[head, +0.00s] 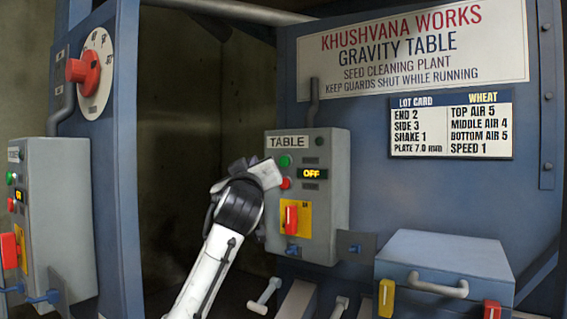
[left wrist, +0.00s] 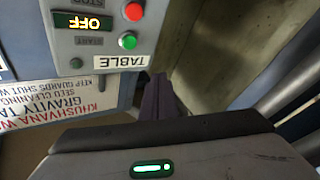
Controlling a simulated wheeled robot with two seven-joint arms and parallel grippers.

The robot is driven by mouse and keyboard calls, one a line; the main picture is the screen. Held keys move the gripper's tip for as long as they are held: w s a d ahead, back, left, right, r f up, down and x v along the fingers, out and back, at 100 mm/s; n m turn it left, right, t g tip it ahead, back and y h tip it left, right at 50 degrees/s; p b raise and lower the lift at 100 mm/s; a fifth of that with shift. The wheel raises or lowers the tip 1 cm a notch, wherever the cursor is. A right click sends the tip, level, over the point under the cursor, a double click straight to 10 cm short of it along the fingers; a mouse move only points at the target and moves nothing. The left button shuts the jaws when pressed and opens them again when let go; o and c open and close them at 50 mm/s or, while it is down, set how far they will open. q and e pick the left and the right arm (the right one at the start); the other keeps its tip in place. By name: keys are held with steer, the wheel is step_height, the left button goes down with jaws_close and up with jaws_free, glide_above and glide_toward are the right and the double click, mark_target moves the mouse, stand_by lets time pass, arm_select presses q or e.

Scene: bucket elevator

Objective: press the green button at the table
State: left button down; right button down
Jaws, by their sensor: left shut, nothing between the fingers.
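The grey control box (head: 338,200) labelled TABLE stands on the blue machine front. Its green button (head: 285,161) is at the upper left of the panel, above a red button (head: 286,184); the display (head: 312,174) reads OFF. In the left wrist view the box appears upside down, with the green button (left wrist: 129,41) unobstructed. My left gripper (head: 269,172) is shut and empty. In the head view its tip overlaps the panel's left edge, just below and left of the green button; contact cannot be told. My right gripper is not in view.
A red rotary switch (head: 291,217) on a yellow plate sits lower on the box. Another control box (head: 62,210) and a red dial knob (head: 84,71) are at left. A blue-grey lidded box (head: 440,258) with a handle is at lower right. A dark recess lies behind my arm.

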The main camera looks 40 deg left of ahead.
mark_target(284, 161)
arm_select(q)
steer(key=shift+w, duration=0.15)
steer(key=w+p, duration=0.3)
steer(key=w, duration=0.5)
steer(key=shift+w+a, duration=0.3)
steer(key=shift+a, duration=0.15)
stand_by(1.7)
steer(key=shift+w, duration=0.4)
steer(key=shift+w+a, duration=0.1)
steer(key=shift+w, duration=0.35)
stand_by(0.6)
steer(key=shift+s, duration=0.1)
steer(key=shift+s+b, duration=0.45)
steer(key=shift+s, duration=0.3)
